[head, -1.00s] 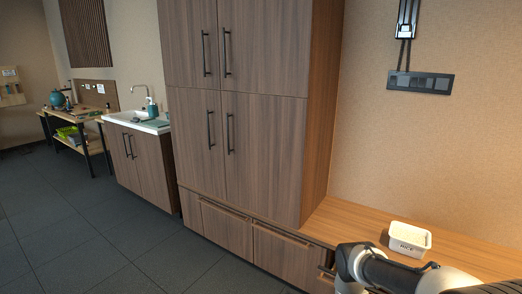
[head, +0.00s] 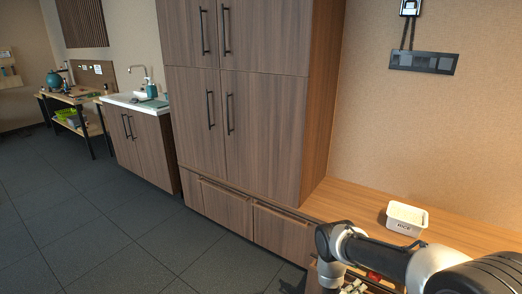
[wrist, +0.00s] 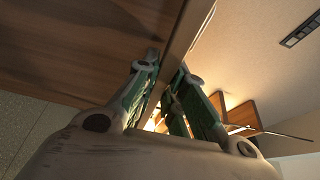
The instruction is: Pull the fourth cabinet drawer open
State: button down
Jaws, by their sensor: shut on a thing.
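The fourth drawer (head: 384,286) is under the wooden bench at the bottom right of the head view. It stands at least partly open, with small pale and red items showing inside. My arm covers much of it. In the wrist view its wooden front panel (wrist: 80,50) fills the upper left. My gripper (wrist: 164,75) has its green fingers on either side of the panel's edge strip and is shut on it. The exact contact is partly hidden. A dark part at the bottom of the head view is too cut off to tell.
Closed drawers (head: 227,210) and (head: 282,231) run along the cabinet base to the left, below the tall closed doors (head: 262,130). A white rice container (head: 406,219) stands on the bench (head: 345,197). The tiled floor (head: 130,225) in front is clear.

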jog(key=s+a, duration=0.4)
jog(key=s, duration=0.2)
jog(key=shift+s+a+r, duration=0.15)
jog(key=shift+s+a, duration=0.15)
jog(key=shift+a, duration=0.05)
jog(key=c, duration=0.9)
grip_release()
jog(key=shift+o, duration=0.2)
jog(key=shift+s, duration=0.1)
jog(key=v, duration=0.6)
